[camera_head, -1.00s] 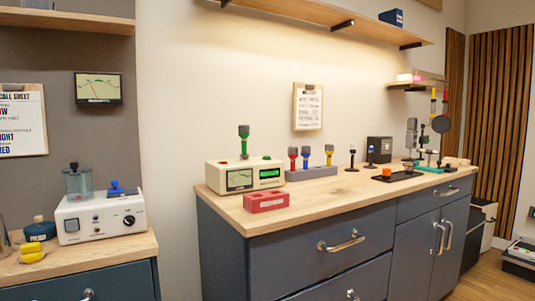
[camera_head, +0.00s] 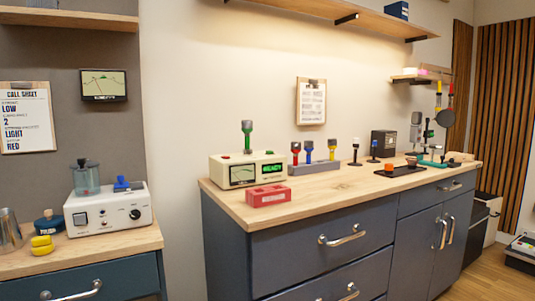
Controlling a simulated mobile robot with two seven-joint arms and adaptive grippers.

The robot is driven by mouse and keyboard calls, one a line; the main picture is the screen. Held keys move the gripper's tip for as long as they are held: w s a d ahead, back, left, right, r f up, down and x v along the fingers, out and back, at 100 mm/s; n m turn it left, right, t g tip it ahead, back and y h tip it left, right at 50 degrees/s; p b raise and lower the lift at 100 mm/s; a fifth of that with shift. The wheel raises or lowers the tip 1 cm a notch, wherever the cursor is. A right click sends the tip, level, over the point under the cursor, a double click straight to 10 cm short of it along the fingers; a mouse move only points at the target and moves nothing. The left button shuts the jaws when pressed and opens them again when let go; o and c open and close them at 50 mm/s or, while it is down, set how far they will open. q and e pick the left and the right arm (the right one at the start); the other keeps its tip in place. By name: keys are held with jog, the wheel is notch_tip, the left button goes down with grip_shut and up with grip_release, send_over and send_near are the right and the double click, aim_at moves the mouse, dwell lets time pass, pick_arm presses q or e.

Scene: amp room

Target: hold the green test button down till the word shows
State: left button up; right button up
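A cream tester box (camera_head: 217,174) stands on the wooden counter. Its front has a needle meter (camera_head: 243,174) and a lit green display (camera_head: 272,168) with letters on it, too small to read surely. A tube-like piece (camera_head: 247,137), green below and grey on top, stands upright on the box. A small red spot sits on its top at the left. A small green spot (camera_head: 279,153) near the top right may be the test button, but it is too small to tell. Neither of my grippers is in view.
A red block (camera_head: 268,196) lies in front of the tester. A grey rack (camera_head: 315,168) with red, blue and yellow pieces stands to its right. A white device (camera_head: 110,213) stands on the left bench. Counter front is partly clear.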

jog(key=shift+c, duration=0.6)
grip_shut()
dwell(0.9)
